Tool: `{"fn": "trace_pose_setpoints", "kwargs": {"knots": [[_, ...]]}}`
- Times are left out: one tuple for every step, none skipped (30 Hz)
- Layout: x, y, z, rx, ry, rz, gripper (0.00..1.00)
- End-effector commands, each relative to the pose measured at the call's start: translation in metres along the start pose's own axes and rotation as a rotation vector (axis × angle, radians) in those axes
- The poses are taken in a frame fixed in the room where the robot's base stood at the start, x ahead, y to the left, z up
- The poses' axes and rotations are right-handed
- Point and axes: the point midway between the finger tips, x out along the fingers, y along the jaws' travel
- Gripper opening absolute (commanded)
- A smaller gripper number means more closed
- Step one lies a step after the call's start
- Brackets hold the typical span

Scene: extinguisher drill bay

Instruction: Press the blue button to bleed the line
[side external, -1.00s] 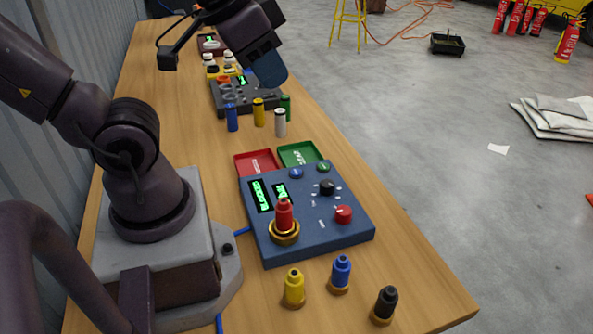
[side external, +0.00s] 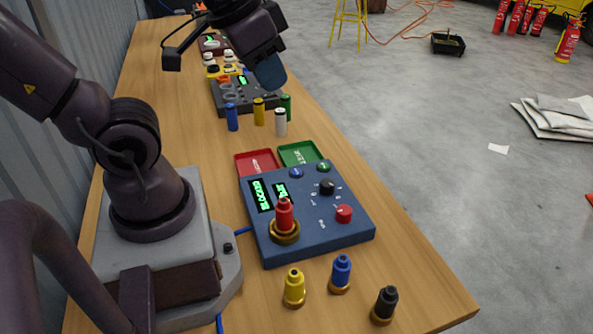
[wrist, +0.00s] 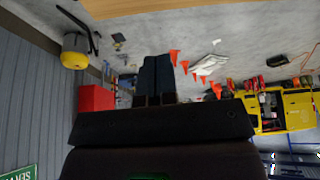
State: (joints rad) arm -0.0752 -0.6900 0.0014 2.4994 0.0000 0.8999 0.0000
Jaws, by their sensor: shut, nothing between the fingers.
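The blue button (side external: 296,173) is a small round cap on the far edge of the blue control box (side external: 310,245) in the side external view. A green button (side external: 323,167) sits to its right. My gripper (side external: 270,76) is above the bench, beyond the box and well clear of the blue button. In the wrist view its two dark fingers (wrist: 153,78) lie side by side, shut and empty. That view faces the floor and wall, and the button is not visible in it.
The box also carries a black knob (side external: 327,187), a red button (side external: 344,214) and a red peg (side external: 284,214) in a brass ring. Red (side external: 255,162) and green (side external: 300,153) trays lie behind it. Several coloured cylinders stand beyond; yellow, blue and black pegs stand in front.

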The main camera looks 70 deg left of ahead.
Motion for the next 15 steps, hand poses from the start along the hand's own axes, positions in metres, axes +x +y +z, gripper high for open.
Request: {"fn": "trace_pose_setpoints", "kwargs": {"knots": [[0.01,-0.009,0.002,-0.045,-0.052,-0.014,0.0],[0.016,-0.013,0.003,-0.077,-0.081,-0.016,0.0],[0.024,-0.019,0.005,-0.129,-0.123,-0.012,0.0],[0.031,-0.022,0.006,-0.174,-0.154,-0.003,0.0],[0.038,-0.025,0.007,-0.224,-0.185,0.009,0.0],[0.047,-0.029,0.009,-0.292,-0.226,0.028,0.0],[0.054,-0.032,0.01,-0.345,-0.253,0.045,0.0],[0.06,-0.034,0.012,-0.4,-0.279,0.063,0.0],[0.069,-0.037,0.013,-0.475,-0.309,0.09,0.0],[0.075,-0.039,0.013,-0.532,-0.331,0.11,0.0],[0.082,-0.042,0.014,-0.59,-0.35,0.131,0.0],[0.09,-0.045,0.015,-0.67,-0.372,0.16,0.0],[0.097,-0.048,0.015,-0.732,-0.387,0.182,0.0],[0.103,-0.051,0.015,-0.795,-0.401,0.205,0.0],[0.112,-0.055,0.015,-0.879,-0.415,0.235,0.0]]}}
